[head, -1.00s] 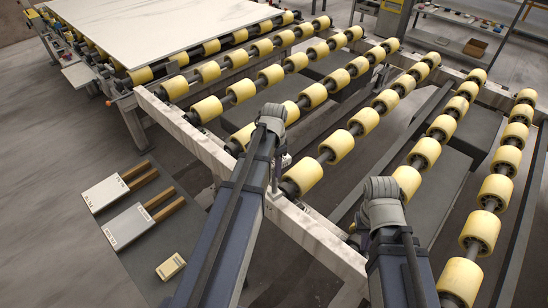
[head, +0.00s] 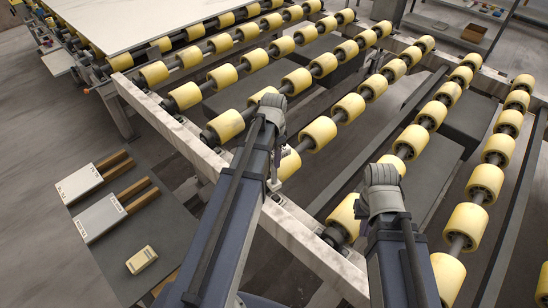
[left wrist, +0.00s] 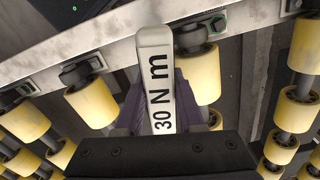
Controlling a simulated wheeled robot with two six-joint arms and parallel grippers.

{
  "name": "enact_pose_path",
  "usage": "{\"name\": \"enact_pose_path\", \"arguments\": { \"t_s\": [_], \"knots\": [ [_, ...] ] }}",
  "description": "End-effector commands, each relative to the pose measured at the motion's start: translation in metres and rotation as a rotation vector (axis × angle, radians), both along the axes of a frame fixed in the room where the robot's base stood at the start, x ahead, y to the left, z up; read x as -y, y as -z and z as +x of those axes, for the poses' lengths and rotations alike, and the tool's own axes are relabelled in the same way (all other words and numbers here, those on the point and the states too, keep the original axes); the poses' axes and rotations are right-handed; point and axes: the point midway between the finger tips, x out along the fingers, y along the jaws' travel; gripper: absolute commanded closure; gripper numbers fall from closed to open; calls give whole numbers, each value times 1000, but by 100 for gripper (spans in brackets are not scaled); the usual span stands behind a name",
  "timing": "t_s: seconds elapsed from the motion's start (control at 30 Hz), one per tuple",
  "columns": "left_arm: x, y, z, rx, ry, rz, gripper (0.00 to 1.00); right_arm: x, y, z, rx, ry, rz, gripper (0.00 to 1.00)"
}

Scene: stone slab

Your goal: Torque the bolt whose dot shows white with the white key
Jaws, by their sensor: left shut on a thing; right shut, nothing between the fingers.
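My left gripper (head: 275,165) is over the near pale rail of the roller table. In the left wrist view its purple fingers (left wrist: 157,108) are shut on the white key (left wrist: 157,65), whose face reads "30 N m". The key's far end points toward the rail. Dark bolt heads (left wrist: 75,73) sit along the rail, one left of the key and another right of it (left wrist: 189,38). I cannot make out a white dot on any bolt. My right gripper (head: 362,215) is shut and empty above the rollers, mostly hidden by its wrist.
Yellow rollers (head: 225,126) fill the table behind the pale rail (head: 170,130). A white slab (head: 130,20) lies at the back left.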

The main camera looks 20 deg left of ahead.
Motion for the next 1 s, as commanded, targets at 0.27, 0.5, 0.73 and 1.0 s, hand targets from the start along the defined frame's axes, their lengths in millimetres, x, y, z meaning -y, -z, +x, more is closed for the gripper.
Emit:
{"name": "enact_pose_path", "arguments": {
  "t_s": [0.27, 0.5, 0.73, 1.0],
  "knots": [
    [0, 24, 0, 0, 0, 0, 100, 0, 24, 0, 0, 0, 0, 100],
    [0, 25, 0, 0, 0, 0, 100, 0, 25, 0, 0, 0, 0, 100],
    [0, 25, 0, 0, 0, 0, 100, 0, 25, 0, 0, 0, 0, 100],
    [0, 32, 0, 0, 0, 0, 100, 0, 32, 0, 0, 0, 0, 100]
  ]
}}
